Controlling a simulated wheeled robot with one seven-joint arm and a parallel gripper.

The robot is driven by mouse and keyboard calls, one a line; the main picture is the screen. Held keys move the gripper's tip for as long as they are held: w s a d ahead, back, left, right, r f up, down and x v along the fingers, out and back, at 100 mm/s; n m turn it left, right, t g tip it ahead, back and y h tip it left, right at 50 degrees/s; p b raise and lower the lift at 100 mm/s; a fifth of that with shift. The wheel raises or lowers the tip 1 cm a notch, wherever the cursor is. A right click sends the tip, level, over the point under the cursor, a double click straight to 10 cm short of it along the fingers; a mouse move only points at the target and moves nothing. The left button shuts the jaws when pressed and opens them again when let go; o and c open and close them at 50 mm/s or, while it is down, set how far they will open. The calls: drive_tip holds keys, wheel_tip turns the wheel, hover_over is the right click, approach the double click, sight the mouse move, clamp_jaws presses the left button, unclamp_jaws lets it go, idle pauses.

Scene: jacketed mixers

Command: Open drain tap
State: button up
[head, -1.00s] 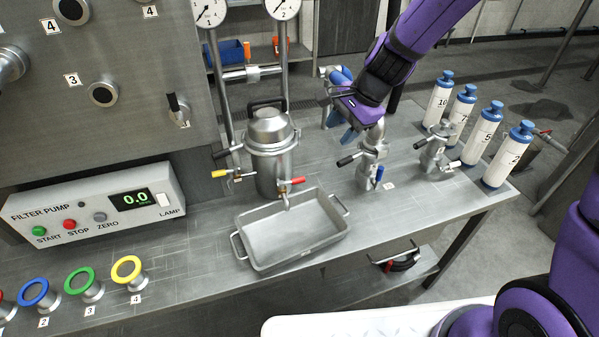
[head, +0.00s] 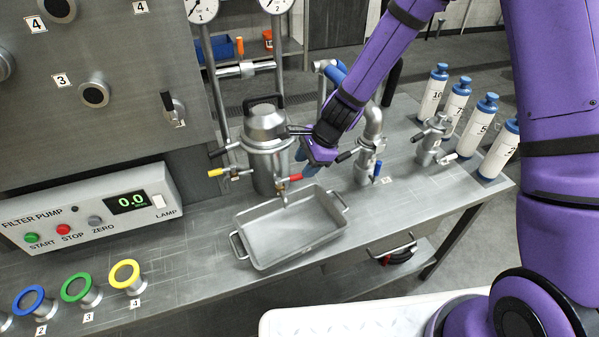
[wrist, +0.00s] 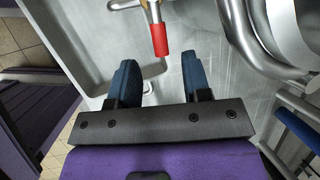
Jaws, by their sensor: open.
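The drain tap has a red lever (head: 289,179) and sits low on the front of the steel jacketed vessel (head: 266,128). Its spout hangs over the tray (head: 285,232). My gripper (head: 308,168) is open and empty, just right of the red lever in the head view. In the wrist view the red lever (wrist: 160,39) points toward my open gripper (wrist: 161,62), just beyond and between the blue fingertips. I see no clear contact with the lever. Part of the vessel's right side is hidden behind my wrist.
A yellow-handled valve (head: 217,173) is on the vessel's left. Steel pipe fittings (head: 367,158) stand right of my gripper. Several white bottles (head: 459,100) line the bench's right end. The filter pump box (head: 85,208) is at left, with coloured rings in front.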

sight(298, 175)
drive_tip(key=shift+x, duration=2.1)
drive_tip(key=shift+c, duration=0.2)
clamp_jaws()
